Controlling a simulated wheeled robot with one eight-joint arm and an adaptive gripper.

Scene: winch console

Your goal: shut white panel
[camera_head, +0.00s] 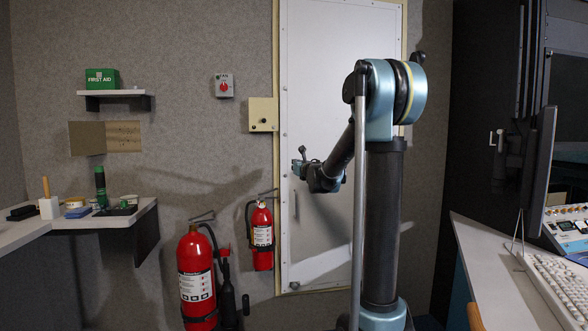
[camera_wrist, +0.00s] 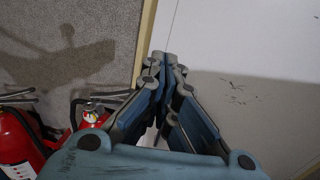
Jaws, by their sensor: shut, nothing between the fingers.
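The white panel (camera_head: 318,100) is a tall door-like sheet in a cream frame, at the centre of the head view. A small handle (camera_head: 295,205) is low near its left edge. I cannot tell whether the panel is fully flush with its frame. My gripper (camera_head: 299,165) is shut and empty, in front of the panel's left part. In the wrist view my gripper (camera_wrist: 168,60) points at the white panel (camera_wrist: 240,40), near a thin vertical seam by the cream frame strip. Whether the fingertips touch the panel is unclear. My arm hides part of the panel's right side.
Two red fire extinguishers, a large one (camera_head: 197,280) and a smaller one (camera_head: 262,238), are left of the panel. A beige box (camera_head: 263,114) sits on the wall beside the frame. A desk with a keyboard (camera_head: 560,290) is at the right; a shelf counter (camera_head: 90,219) is at the left.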

